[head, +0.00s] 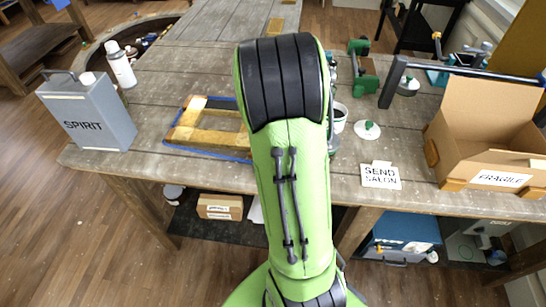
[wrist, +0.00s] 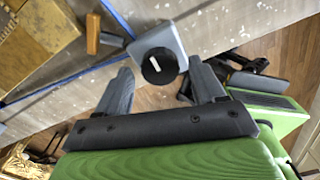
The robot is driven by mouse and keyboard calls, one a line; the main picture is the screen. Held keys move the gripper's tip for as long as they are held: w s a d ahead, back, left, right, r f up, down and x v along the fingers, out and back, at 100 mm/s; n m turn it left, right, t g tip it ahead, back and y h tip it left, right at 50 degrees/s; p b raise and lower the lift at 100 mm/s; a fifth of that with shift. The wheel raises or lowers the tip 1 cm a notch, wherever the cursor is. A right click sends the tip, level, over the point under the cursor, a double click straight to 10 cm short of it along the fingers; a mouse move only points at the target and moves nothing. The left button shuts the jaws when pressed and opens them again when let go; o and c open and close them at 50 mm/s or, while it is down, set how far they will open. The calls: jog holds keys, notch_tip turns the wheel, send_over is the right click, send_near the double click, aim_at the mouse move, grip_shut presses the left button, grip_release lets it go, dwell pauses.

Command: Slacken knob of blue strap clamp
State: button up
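In the head view a gilt wooden frame (head: 184,134) lies on the workbench with a blue strap (head: 207,153) around it. My green arm hides the frame's right end, and my gripper is hidden there too. In the wrist view a grey clamp body (wrist: 168,38) bears a round black knob (wrist: 153,76) with a white line across it. The blue strap (wrist: 119,19) runs up to the left of the body. My gripper (wrist: 160,68) is open, with one finger on each side of the knob. I see a gap on both sides; contact is not visible.
A grey SPIRIT can (head: 85,112) and a white spray can (head: 120,65) stand left of the frame. A SEND SALON card (head: 381,176) and an open FRAGILE carton (head: 490,130) are to the right. In the wrist view a small wooden piece (wrist: 93,34) is near the clamp.

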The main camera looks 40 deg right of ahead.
notch_tip(320, 180, up, 16)
jog(key=p, duration=0.3)
jog(key=shift+f, duration=0.15)
dwell(0.4)
jog(key=s+a+r+m+t, duration=0.1)
jog(key=s+a+m+t, duration=0.1)
jog(key=s+a+m, duration=0.3)
jog(key=s+a+r+m+t, duration=0.1)
jog(key=s+a+m+t, duration=0.2)
jog(key=a+m, duration=1.1)
jog(key=s+m, duration=0.3)
jog(key=shift+a+t, duration=0.25)
jog(key=shift+t, duration=0.05)
jog(key=shift+r, duration=0.1)
